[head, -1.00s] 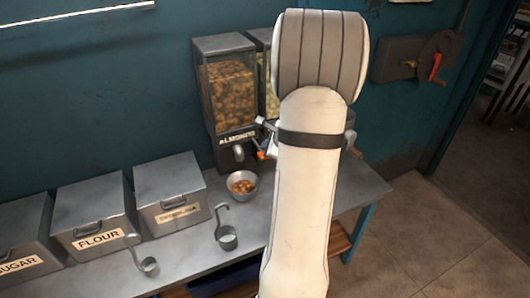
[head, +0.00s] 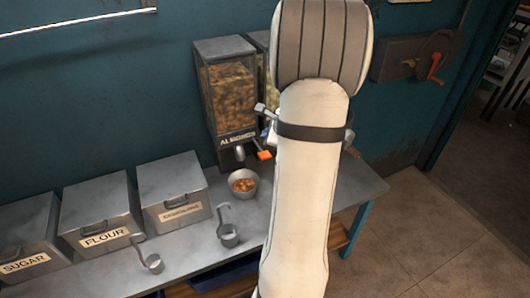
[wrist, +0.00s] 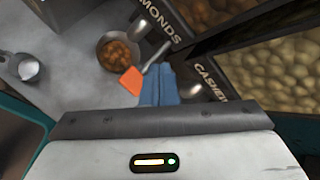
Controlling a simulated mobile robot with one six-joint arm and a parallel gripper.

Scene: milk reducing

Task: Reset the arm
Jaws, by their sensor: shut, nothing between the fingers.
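My gripper shows in the wrist view as two blue fingers (wrist: 160,86), shut with nothing between them. It is beside the orange-tipped lever (wrist: 131,82) near the almond dispenser; whether they touch, I cannot tell. In the head view my white arm reaches up over the counter and hides the gripper. The almond dispenser (head: 230,95) stands against the wall, full of nuts, with the orange tip (head: 264,155) showing near its spout. A metal bowl (head: 243,184) with some almonds sits below the spout. The bowl also shows in the wrist view (wrist: 103,50).
The cashew dispenser (wrist: 270,75) stands close beside the gripper. Metal bins, including one marked FLOUR (head: 101,213), line the counter (head: 190,252) at left. Two scoops (head: 228,234) (head: 152,262) stand in front. A wall-mounted crank device (head: 415,58) is at right.

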